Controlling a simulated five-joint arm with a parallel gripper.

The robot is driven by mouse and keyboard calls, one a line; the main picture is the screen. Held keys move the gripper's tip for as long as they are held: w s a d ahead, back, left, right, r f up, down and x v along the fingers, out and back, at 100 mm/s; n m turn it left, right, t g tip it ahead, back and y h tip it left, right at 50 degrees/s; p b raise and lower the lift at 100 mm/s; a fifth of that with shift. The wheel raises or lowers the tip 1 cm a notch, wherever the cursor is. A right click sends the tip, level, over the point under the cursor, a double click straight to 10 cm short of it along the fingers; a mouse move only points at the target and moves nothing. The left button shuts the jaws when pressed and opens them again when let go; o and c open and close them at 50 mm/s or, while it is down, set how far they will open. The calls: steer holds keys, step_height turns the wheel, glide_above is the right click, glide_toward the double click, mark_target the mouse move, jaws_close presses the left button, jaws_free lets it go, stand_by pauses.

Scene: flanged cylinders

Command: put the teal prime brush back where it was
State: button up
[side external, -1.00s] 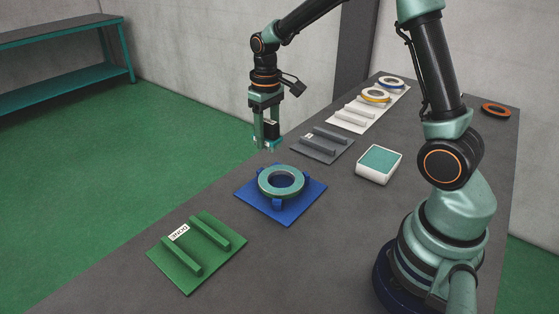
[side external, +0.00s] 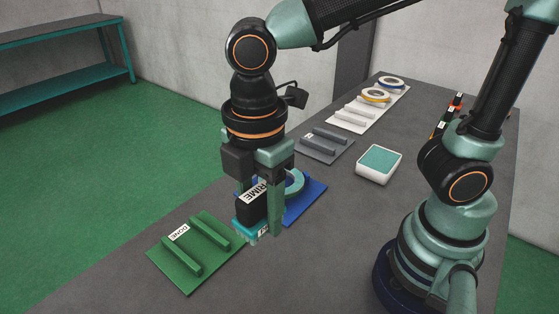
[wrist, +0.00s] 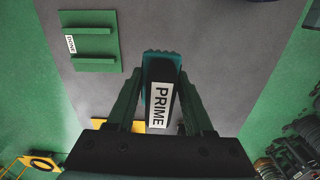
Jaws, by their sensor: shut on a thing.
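The teal prime brush (side external: 247,208) has a dark body, a white PRIME label and teal bristles pointing down. My gripper (side external: 260,226) is shut on it and holds it in front of the blue stand (side external: 312,197), right of the green DONE plate (side external: 187,272). The bristles look above or near the table; I cannot tell whether they touch. In the wrist view the brush (wrist: 161,85) lies between the fingers of my gripper (wrist: 160,78), label facing the camera. A flanged ring (side external: 296,184) sits on the blue stand, mostly hidden behind my gripper.
A rack of dark items with coloured bands (side external: 446,117) stands at the back right, partly behind my arm. A white box with a teal top (side external: 379,163), a grey ribbed plate (side external: 325,144) and a white strip with rings (side external: 366,110) stand farther back.

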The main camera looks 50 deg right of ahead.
mark_target(268, 299)
steer(key=shift+s+a+f+n, duration=0.1)
steer(key=shift+s+a+n, duration=0.05)
steer(key=shift+s+n, duration=0.2)
step_height(268, 299, down, 20)
steer(key=shift+s+r, duration=0.1)
steer(key=shift+r, duration=0.05)
steer(key=shift+f, duration=0.2)
steer(key=o, duration=1.2)
steer(key=shift+r, duration=0.1)
step_height(268, 299, up, 12)
steer(key=w+d+r+m+t, duration=0.2)
steer(key=d+r+m, duration=0.4)
steer(key=d+m, duration=0.3)
steer(key=w+d+r+m+t, duration=0.3)
steer(key=w+d+r+m, duration=0.2)
steer(key=d+m, duration=0.4)
steer(key=shift+d+r+t, duration=0.3)
steer(key=shift+d+r, duration=0.45)
steer(key=shift+d, duration=0.2)
